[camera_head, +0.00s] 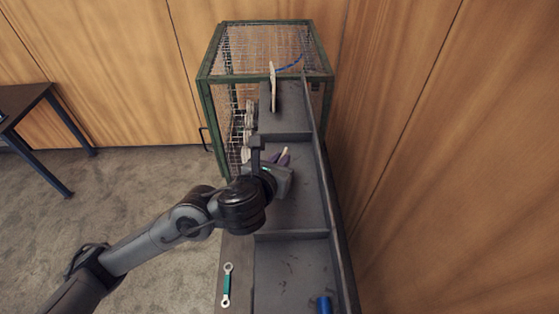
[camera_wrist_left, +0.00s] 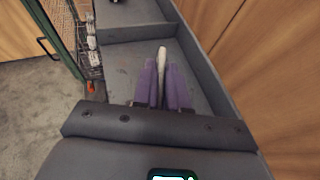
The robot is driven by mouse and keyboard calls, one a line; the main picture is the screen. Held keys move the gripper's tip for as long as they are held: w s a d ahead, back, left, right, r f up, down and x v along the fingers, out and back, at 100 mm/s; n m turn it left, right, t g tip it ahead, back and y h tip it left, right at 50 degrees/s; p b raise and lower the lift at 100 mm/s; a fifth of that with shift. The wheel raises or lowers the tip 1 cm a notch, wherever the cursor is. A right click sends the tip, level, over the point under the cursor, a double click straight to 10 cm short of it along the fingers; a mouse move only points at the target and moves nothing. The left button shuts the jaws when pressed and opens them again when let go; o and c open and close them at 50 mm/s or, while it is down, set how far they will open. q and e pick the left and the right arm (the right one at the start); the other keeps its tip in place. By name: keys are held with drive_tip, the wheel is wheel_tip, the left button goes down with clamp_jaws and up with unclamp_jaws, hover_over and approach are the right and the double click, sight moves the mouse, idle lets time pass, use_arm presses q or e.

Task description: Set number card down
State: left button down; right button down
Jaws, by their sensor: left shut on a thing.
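My left gripper (camera_head: 283,159) comes in from the left over the middle compartment of the grey tray (camera_head: 300,209). Its purple fingers are shut on a thin, pale piece, which I take to be the number card (camera_head: 286,151), seen nearly edge-on. In the left wrist view the card (camera_wrist_left: 161,56) sticks out beyond the purple fingertips (camera_wrist_left: 163,80), above the tray floor. No number shows on it, and I cannot tell whether it touches the tray. My right gripper is not in view.
A green-framed wire cage (camera_head: 207,100) stands at the far end. A thin pale upright piece (camera_head: 273,88) stands in the far compartment. A green-handled wrench (camera_head: 227,285) lies on the left ledge, and a blue cylinder (camera_head: 323,305) is in the near compartment. A wooden wall (camera_head: 430,160) borders the right.

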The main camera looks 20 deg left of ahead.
use_arm(q)
drive_tip(key=c, duration=1.2)
unclamp_jaws()
drive_tip(key=shift+f, duration=0.1)
drive_tip(key=shift+o, duration=0.2)
drive_tip(key=shift+r+p, duration=0.25)
drive_tip(key=shift+p, duration=0.05)
drive_tip(key=p+v, duration=0.6)
drive_tip(key=v, duration=0.6)
drive_tip(key=shift+d, duration=0.1)
drive_tip(key=shift+s, duration=0.1)
